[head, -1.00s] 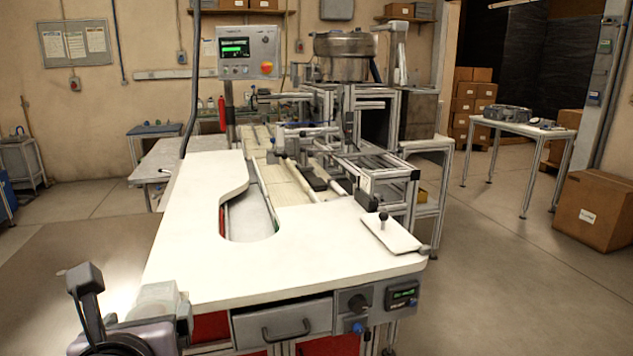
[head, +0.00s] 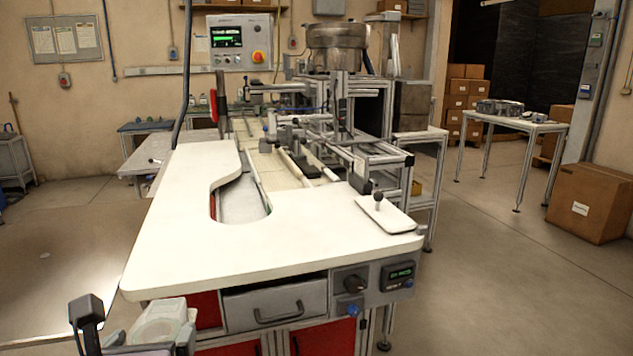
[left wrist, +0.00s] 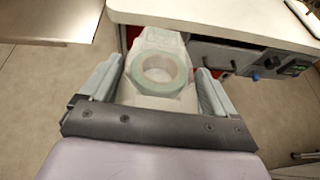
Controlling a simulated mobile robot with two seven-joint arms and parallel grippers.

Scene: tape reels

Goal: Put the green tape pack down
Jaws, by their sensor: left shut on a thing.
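The green tape pack (head: 160,322) is a clear wrapped pack with a pale green ring inside. It shows at the lower left of the head view, in front of the white table's near left corner. In the left wrist view the pack (left wrist: 158,89) sits between the two fingers of my left gripper (left wrist: 158,70). My left gripper (head: 138,326) is shut on the pack and holds it off the white table (head: 270,262). The table edge lies beyond the pack in the wrist view. My right gripper is not in view.
The near left part of the tabletop is bare. A cutout (head: 238,204) opens in its middle. A small plate with a knob (head: 384,214) lies at the right corner. A machine frame (head: 330,125) stands behind. A drawer (head: 275,301) and control boxes hang under the front edge.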

